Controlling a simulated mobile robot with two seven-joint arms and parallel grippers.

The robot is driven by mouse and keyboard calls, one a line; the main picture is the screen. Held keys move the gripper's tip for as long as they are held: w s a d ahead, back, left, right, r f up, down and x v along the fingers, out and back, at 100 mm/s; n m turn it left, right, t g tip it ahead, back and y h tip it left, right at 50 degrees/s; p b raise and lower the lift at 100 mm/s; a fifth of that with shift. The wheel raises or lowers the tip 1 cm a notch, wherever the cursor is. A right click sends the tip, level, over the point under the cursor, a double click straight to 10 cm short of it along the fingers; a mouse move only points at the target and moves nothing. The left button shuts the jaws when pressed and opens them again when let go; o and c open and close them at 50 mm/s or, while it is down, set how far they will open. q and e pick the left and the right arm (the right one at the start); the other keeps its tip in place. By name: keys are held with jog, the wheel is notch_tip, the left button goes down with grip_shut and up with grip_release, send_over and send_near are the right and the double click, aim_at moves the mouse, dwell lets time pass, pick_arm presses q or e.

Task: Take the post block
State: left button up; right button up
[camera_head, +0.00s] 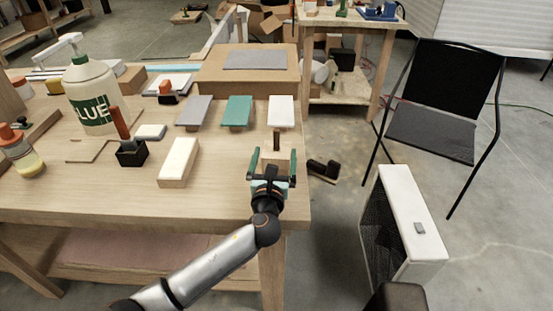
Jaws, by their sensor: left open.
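My left gripper (272,165) is open at the right end of the wooden workbench (225,203), its two fingers pointing away from me with a gap between them. Just beyond the gap, a small dark brown upright block (276,140) shows below a white plate (281,111); it may be the post block, but I cannot tell for sure. It looks apart from the fingers. A longer pale wooden block with a whitish top (179,160) lies to the left of the gripper. My right gripper does not show.
Grey (194,110) and green (237,111) plates stand left of the white one. A low wooden box (248,83) is behind them. A glue bottle (92,98) and black holder (131,153) are at left. A chair (430,130) and white-framed unit (408,218) stand at right.

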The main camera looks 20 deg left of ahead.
pick_arm(q)
jog(key=x, duration=0.5)
jog(key=shift+w+d+r, duration=0.1)
jog(key=shift+d, duration=0.05)
jog(key=c, duration=1.2)
jog(key=shift+c, duration=0.2)
jog(key=shift+r, duration=0.15)
